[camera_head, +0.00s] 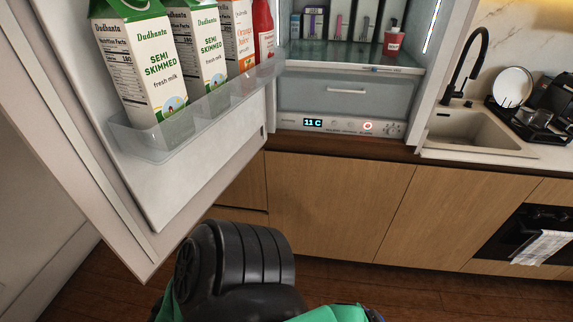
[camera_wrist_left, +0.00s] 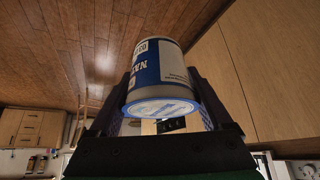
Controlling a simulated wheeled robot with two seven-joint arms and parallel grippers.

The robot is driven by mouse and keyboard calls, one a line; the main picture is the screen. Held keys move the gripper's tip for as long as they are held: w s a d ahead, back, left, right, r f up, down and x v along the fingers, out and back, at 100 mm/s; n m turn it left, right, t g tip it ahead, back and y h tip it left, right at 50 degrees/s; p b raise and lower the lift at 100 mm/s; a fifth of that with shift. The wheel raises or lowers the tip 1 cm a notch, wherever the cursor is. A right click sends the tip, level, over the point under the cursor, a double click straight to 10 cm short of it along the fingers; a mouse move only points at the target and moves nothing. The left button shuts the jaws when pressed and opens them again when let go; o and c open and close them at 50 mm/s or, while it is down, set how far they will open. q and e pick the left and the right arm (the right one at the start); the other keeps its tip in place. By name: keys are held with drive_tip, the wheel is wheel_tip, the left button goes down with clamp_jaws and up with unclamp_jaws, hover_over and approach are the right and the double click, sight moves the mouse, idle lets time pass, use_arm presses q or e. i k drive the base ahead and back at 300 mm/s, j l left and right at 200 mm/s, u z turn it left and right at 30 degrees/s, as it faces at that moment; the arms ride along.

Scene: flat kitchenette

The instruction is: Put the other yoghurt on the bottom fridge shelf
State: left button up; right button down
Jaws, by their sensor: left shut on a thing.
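A white and blue yoghurt tub (camera_wrist_left: 155,70) is held between the two fingers of my left gripper (camera_wrist_left: 162,82) in the left wrist view. The tub looks tilted there, with one round blue and white end facing the camera. The bottom fridge shelf (camera_head: 340,55) is a glass shelf above a drawer in the open fridge. In the head view my left gripper and the tub do not show. My right gripper is in neither view.
The open fridge door (camera_head: 180,190) fills the left, its rack (camera_head: 165,145) holding milk cartons (camera_head: 140,65), juice and a red bottle. Several boxes (camera_head: 340,25) stand at the shelf's back. The shelf's front middle looks clear. A sink (camera_head: 470,130) lies to the right.

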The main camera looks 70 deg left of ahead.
sight(356, 55)
drive_tip(key=i+l+u, duration=0.1)
drive_tip(key=i+u, duration=0.2)
drive_tip(key=u, duration=0.15)
drive_tip(key=i+l+u, duration=0.2)
drive_tip(key=u, duration=0.3)
drive_tip(key=i+l+u, duration=0.25)
drive_tip(key=u, duration=0.2)
drive_tip(key=i+l+u, duration=0.2)
drive_tip(key=l+u, duration=0.3)
drive_tip(key=j, duration=0.15)
